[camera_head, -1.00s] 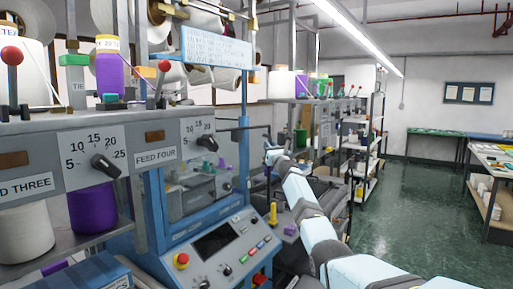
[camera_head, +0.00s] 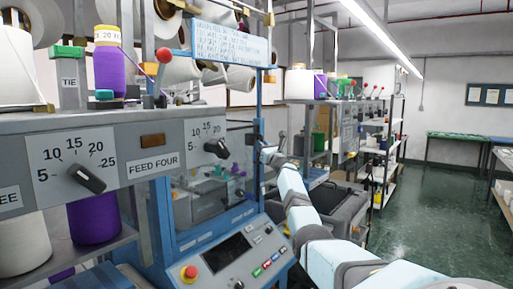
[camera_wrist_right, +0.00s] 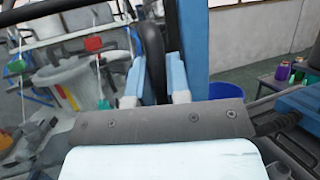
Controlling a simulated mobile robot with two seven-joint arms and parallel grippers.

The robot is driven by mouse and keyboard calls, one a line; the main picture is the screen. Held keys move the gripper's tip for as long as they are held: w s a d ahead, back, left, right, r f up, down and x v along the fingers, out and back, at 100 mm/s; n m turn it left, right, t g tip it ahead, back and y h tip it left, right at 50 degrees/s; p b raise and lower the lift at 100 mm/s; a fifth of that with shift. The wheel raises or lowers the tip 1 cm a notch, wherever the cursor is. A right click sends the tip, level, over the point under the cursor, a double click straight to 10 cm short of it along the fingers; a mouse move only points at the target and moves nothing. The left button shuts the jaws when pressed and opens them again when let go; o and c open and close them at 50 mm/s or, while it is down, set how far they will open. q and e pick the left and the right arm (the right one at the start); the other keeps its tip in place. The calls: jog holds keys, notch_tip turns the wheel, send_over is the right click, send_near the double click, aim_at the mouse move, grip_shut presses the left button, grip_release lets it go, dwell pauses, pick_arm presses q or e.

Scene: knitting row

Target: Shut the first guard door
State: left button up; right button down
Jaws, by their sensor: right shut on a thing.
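The nearest knitting machine has a blue frame (camera_head: 160,215) around its front opening. A clear guard door (camera_head: 238,165) is at the right side of this opening; I cannot tell how far it stands open. My right gripper (camera_head: 268,153) is at the door's outer edge. In the right wrist view, my right gripper (camera_wrist_right: 157,88) is shut on a dark upright handle (camera_wrist_right: 152,55), beside a blue post (camera_wrist_right: 193,45). The fingers partly hide the handle. My left gripper is not in view.
A control panel (camera_head: 235,255) with a screen and buttons juts out below the opening. Overhead, a grey rail with dials (camera_head: 110,150) runs along the machine. More machines and shelves (camera_head: 378,150) stand beyond my right arm. Green floor (camera_head: 425,225) is free at the right.

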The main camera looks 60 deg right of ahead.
jog(key=shift+w+r, duration=0.1)
jog(key=shift+r, duration=0.3)
jog(key=c, duration=1.5)
grip_release()
jog(key=o, duration=0.4)
jog(key=shift+w+f, duration=0.2)
jog(key=shift+w, duration=0.1)
jog(key=shift+f, duration=0.15)
jog(key=shift+s+a+f, duration=0.1)
jog(key=shift+s+f, duration=0.2)
jog(key=shift+s, duration=0.05)
jog(key=v, duration=1.3)
jog(key=shift+r+b, duration=0.25)
jog(key=shift+b, duration=0.2)
